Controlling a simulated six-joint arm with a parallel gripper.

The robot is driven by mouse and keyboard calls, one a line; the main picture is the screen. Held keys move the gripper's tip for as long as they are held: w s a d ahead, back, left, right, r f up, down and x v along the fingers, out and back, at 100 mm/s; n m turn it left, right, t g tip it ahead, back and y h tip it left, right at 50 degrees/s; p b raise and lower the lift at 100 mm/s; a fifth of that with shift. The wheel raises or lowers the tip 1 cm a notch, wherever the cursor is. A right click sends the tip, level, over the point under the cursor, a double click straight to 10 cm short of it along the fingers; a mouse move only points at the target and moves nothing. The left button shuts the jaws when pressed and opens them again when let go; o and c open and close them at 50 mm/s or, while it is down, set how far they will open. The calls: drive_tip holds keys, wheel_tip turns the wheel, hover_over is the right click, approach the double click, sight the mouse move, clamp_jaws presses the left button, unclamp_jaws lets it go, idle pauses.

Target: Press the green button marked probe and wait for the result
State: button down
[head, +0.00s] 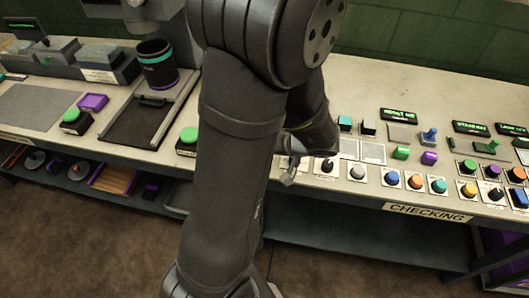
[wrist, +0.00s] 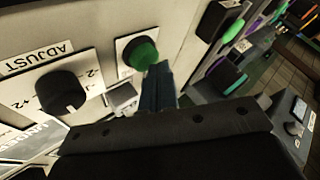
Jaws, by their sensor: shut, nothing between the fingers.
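A round green button (wrist: 141,53) sits on a pale square plate in the wrist view. No label reading "probe" can be read there. My gripper (wrist: 160,70) is shut and empty, its tips just beside the button's lower right edge. I cannot tell whether they touch it. In the head view my gripper (head: 290,172) is low over the bench front, left of a black knob (head: 327,165). My arm hides the bench around it, and I cannot pick out this button there.
A black knob (wrist: 61,93) marked ADJUST is left of the button in the wrist view. Two larger green domes, one (head: 188,136) near my arm and one (head: 71,116) farther left, stand on black bases. A row of coloured buttons (head: 415,181) lines the CHECKING edge.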

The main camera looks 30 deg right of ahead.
drive_tip(key=shift+r, duration=0.55)
drive_tip(key=shift+r, duration=2.5)
wheel_tip(320, 180, up, 4)
drive_tip(key=shift+f, duration=0.1)
drive_tip(key=shift+f, duration=0.1)
